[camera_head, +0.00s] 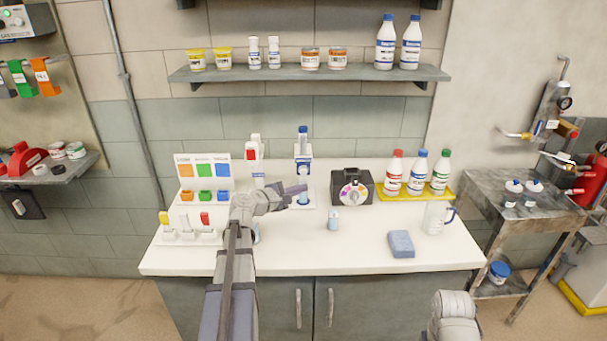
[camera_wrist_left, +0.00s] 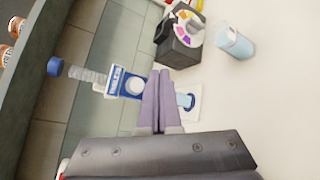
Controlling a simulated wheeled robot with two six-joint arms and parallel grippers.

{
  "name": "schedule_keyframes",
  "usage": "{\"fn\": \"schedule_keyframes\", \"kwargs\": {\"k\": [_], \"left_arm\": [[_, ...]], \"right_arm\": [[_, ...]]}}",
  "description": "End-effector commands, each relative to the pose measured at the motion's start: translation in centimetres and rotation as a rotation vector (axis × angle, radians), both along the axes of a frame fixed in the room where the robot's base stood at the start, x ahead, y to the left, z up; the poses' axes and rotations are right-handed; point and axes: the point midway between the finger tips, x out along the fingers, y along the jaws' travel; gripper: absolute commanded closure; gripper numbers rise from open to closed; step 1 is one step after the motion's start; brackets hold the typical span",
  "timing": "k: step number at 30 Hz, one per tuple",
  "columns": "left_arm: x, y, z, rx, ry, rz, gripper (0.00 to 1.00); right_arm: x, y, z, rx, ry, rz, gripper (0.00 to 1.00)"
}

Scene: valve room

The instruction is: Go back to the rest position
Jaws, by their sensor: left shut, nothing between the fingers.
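My left gripper (camera_head: 297,189) is over the back of the white counter (camera_head: 290,243), in front of a blue-and-white device (camera_head: 303,158) with a blue cap. In the left wrist view its two purple-grey fingers (camera_wrist_left: 163,76) are together with nothing between them. They cover part of the device (camera_wrist_left: 125,83) and its light-blue vial. I cannot tell whether they touch it. My right arm shows only as a rounded link at the bottom right, and its gripper is out of view.
A black box with a coloured dial (camera_head: 352,187) and a small light-blue container (camera_head: 333,219) stand right of my left gripper. A yellow tray (camera_head: 447,197) holds three bottles. A blue sponge (camera_head: 401,244) and clear jug (camera_head: 435,217) sit at right. A shelf (camera_head: 290,75) hangs above.

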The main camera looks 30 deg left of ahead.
Motion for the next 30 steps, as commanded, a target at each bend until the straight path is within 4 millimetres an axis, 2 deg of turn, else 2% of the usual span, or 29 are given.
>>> {"fn": "schedule_keyframes", "kwargs": {"k": [12,14,16,17,20,21,23,24,27,30], "left_arm": [[0.0,-0.1,0.0,0.001,0.001,-0.001,1.00],[0.1,-0.6,-0.2,0.010,0.005,-0.012,1.00],[0.2,-2.3,-0.6,0.042,0.021,-0.051,1.00],[0.2,-3.4,-1.0,0.066,0.032,-0.078,1.00],[0.0,-9.0,-2.9,0.185,0.084,-0.217,1.00],[-0.3,-11.8,-3.9,0.248,0.109,-0.291,1.00],[-1.2,-15.9,-5.5,0.351,0.148,-0.409,1.00],[-2.0,-18.6,-6.6,0.421,0.172,-0.492,1.00],[-4.8,-24.8,-9.4,0.608,0.229,-0.715,1.00],[-8.4,-29.9,-12.0,0.801,0.280,-0.943,1.00]], "right_arm": [[0.0,0.0,0.0,0.000,0.000,0.000,0.50],[0.0,0.0,0.0,0.000,0.000,0.000,0.50],[0.0,0.0,0.0,0.000,0.000,0.000,0.50],[0.0,0.0,0.0,0.000,0.000,0.000,0.50],[0.0,0.0,0.0,0.000,0.000,0.000,0.50],[0.0,0.0,0.0,0.000,0.000,0.000,0.50],[0.0,0.0,0.0,0.000,0.000,0.000,0.50],[0.0,0.0,0.0,0.000,0.000,0.000,0.50],[0.0,0.0,0.0,0.000,0.000,0.000,0.50],[0.0,0.0,0.0,0.000,0.000,0.000,0.50]]}}
